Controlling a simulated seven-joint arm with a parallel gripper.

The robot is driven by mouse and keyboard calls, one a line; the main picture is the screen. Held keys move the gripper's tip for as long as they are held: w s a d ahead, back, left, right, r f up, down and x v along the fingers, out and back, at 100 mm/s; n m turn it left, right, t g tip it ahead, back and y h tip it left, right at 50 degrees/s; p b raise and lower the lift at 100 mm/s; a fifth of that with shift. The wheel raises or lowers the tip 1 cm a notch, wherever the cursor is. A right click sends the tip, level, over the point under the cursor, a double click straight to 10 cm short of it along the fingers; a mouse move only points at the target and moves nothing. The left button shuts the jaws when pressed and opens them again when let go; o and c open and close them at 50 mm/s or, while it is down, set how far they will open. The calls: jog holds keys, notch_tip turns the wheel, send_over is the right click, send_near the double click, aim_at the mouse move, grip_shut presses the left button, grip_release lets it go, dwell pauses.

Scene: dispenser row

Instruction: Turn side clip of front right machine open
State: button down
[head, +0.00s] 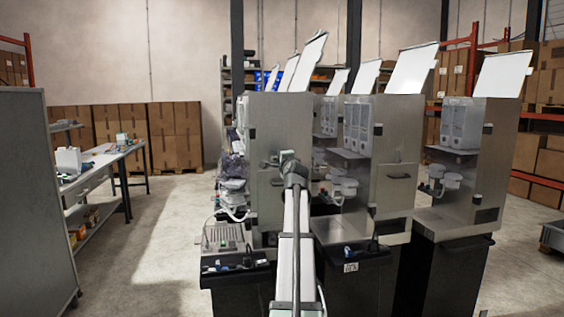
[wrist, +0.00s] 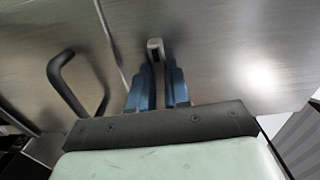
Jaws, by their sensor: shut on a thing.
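The side clip (wrist: 155,45) is a small grey latch with a dark slot, on the brushed metal side panel of a machine, beside a vertical panel seam. My gripper's blue fingers (wrist: 158,78) stand on either side of the clip's lower part and are shut on it. In the head view my gripper (head: 274,162) is at the side panel of the nearest machine (head: 280,118), left of the middle one. The clip is too small and covered to make out there. I cannot tell from the wrist view how far the clip is turned.
A dark bar handle (wrist: 62,88) sticks out of the panel left of my fingers. More machines with raised white lids stand to the right, the closest being a middle machine (head: 400,150) and a right machine (head: 497,140). A work table (head: 100,165) stands left, with clear floor between.

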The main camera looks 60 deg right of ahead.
jog(key=shift+m, duration=0.4)
jog(key=c, duration=1.1)
grip_release()
jog(key=v, duration=1.4)
jog(key=shift+d, duration=0.1)
